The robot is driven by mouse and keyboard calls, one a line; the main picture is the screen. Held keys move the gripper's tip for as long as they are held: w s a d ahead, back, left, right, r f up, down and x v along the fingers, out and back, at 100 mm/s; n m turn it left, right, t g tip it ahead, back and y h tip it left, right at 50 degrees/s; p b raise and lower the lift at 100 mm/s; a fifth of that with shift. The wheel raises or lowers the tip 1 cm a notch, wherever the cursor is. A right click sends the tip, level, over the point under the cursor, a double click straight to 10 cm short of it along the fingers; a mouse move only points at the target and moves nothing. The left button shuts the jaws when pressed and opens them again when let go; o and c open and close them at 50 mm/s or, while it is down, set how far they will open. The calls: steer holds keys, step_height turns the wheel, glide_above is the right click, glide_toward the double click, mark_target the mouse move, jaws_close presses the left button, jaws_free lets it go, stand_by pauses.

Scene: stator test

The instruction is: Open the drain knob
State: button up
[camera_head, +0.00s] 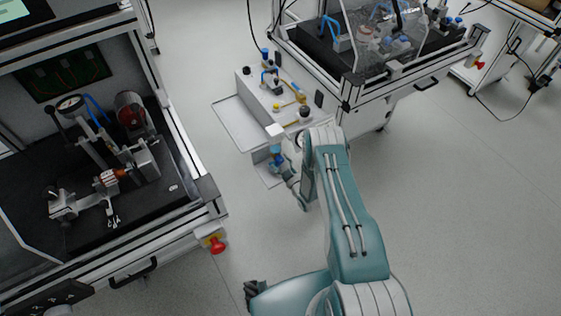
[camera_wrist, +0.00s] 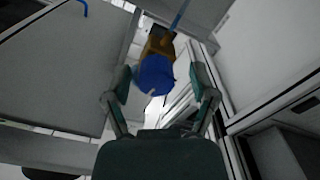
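The drain knob is a blue knob (camera_wrist: 155,75) on a brass-coloured fitting (camera_wrist: 160,43) in the upper middle of the wrist view. I see no contact. In the head view a small blue part (camera_head: 276,151), seemingly the same knob, shows below the grey-white valve box (camera_head: 262,97). My gripper (camera_head: 280,162) is close to it there, small and partly hard to make out.
A workbench with gauge and red emergency button (camera_head: 217,245) stands at left. A clear-covered bench (camera_head: 375,55) is behind the valve box. A flat tray (camera_head: 240,122) sits left of the box. In the wrist view, light panels flank the knob.

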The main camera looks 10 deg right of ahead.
steer(key=shift+w+r, duration=0.1)
steer(key=shift+r, duration=0.05)
steer(key=v, duration=1.2)
stand_by(0.4)
